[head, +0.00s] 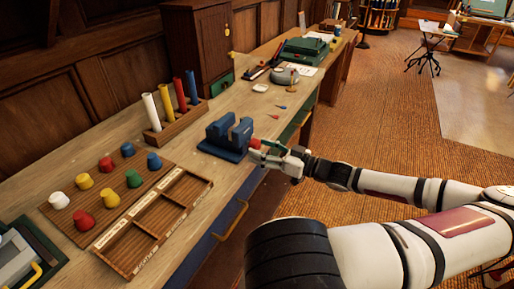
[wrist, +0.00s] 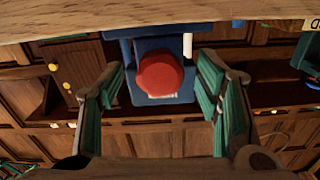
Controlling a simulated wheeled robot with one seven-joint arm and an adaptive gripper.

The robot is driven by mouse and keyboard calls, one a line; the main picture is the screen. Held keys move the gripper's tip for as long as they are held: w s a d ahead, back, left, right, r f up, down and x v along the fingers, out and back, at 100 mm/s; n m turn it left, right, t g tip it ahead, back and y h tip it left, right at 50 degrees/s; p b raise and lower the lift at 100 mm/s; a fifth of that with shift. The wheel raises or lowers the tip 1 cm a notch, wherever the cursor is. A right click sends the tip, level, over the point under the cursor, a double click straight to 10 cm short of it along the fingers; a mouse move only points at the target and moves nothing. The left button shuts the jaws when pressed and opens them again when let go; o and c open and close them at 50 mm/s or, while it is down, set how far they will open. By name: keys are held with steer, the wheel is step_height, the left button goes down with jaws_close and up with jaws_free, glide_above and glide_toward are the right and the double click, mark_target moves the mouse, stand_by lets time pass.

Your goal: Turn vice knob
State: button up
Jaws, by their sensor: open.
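The blue vice (head: 226,139) stands on the wooden bench near its front edge, and its body (wrist: 122,47) also shows in the wrist view. Its red knob (head: 255,143) faces my arm. In the wrist view the round red knob (wrist: 160,75) sits between my fingers, near the middle. My gripper (head: 264,152) is at the knob in the head view. In the wrist view my gripper (wrist: 162,90) is open, with a teal-padded finger on each side of the knob and a visible gap on both sides. The vice screw behind the knob is hidden.
A rack (head: 176,120) of coloured tubes stands behind the vice. A board of coloured knobs (head: 60,203) and a divided wooden tray (head: 183,185) lie to the left. Small darts and a white piece (head: 260,88) lie farther along the bench. The floor (head: 385,120) at right is clear.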

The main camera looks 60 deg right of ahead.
steer(key=shift+w+a, duration=0.1)
steer(key=shift+w, duration=0.9)
steer(key=c, duration=1.2)
steer(key=shift+m, duration=0.4)
